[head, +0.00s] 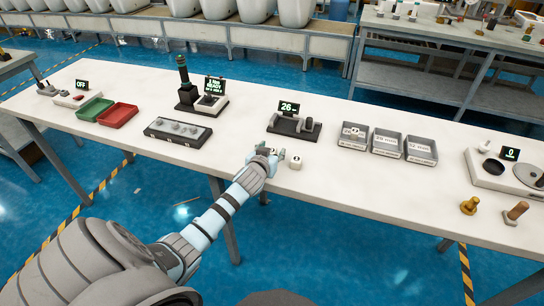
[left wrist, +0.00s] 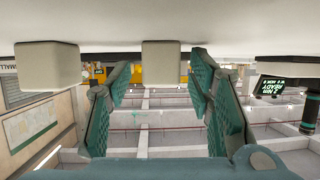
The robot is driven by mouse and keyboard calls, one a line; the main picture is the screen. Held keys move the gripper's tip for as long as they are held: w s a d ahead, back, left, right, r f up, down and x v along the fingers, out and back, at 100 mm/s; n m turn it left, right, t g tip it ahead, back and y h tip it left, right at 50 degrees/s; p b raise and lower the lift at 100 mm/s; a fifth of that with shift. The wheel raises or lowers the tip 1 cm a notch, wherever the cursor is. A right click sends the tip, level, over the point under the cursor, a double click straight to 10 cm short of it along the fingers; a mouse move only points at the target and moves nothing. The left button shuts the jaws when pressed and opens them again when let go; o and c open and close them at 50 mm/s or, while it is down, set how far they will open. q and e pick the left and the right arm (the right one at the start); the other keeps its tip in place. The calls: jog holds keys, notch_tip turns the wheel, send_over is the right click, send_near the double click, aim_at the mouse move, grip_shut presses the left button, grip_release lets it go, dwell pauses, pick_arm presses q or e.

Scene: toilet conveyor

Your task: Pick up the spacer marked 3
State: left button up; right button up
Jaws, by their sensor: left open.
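My left gripper (head: 266,154) is open at the front edge of the white table, by two pale spacers. In the left wrist view, which looks upside down, its green fingers (left wrist: 160,92) stand apart with one pale spacer (left wrist: 162,65) between or just beyond them. That spacer is partly hidden by the gripper in the head view (head: 273,151). The other spacer (head: 296,162) stands just right of the gripper and also shows in the left wrist view (left wrist: 45,66). It bears a dark mark, too small to read. I cannot tell which spacer is marked 3. My right gripper is not in view.
A gauge with a display reading 26 (head: 290,122) stands behind the gripper. Grey labelled bins (head: 387,152) are to the right. A grey tray of parts (head: 156,133) and red (head: 120,122) and green trays (head: 92,116) lie left.

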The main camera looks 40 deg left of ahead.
pick_arm(q)
jog(key=c, duration=1.1)
jog(key=shift+o, duration=0.2)
